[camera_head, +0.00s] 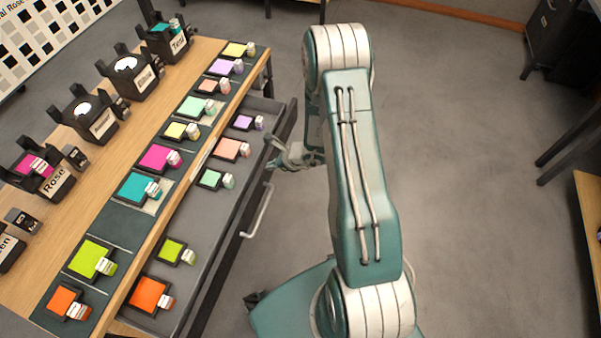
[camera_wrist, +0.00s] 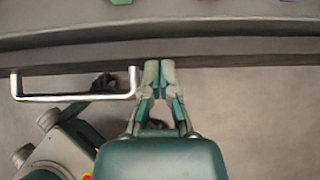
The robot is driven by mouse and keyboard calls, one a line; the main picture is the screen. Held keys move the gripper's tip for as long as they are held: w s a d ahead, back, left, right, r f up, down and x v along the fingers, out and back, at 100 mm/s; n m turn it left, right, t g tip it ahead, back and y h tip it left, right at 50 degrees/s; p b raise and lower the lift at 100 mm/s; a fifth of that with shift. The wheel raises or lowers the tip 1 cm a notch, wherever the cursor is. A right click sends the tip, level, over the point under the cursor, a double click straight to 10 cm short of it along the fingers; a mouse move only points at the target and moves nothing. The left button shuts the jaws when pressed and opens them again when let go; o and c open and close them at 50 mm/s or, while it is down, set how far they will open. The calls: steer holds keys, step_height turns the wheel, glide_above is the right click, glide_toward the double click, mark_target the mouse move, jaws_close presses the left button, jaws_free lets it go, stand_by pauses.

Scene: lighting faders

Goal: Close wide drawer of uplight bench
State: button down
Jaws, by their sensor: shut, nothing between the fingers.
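The wide drawer (camera_head: 205,250) of the wooden bench (camera_head: 108,170) is pulled open and holds several coloured filter squares. Its dark front and pale bar handle (camera_head: 258,211) face right, towards my arm. In the wrist view the drawer front (camera_wrist: 240,50) runs across the top, with the handle (camera_wrist: 75,95) to the left of my fingers. My gripper (camera_wrist: 159,68) is shut and empty. Its fingertips are at the drawer front's outer face, to the right of the handle; I cannot tell if they touch. In the head view my gripper (camera_head: 279,162) is partly hidden by my arm.
Several dark labelled holders (camera_head: 97,118) stand on the bench top, beside a row of coloured squares along its edge. A dark cabinet (camera_head: 552,40) stands at the upper right, and another wooden table (camera_head: 590,205) at the right edge. The grey floor between is clear.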

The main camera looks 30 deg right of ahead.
steer(key=w+a, duration=1.1)
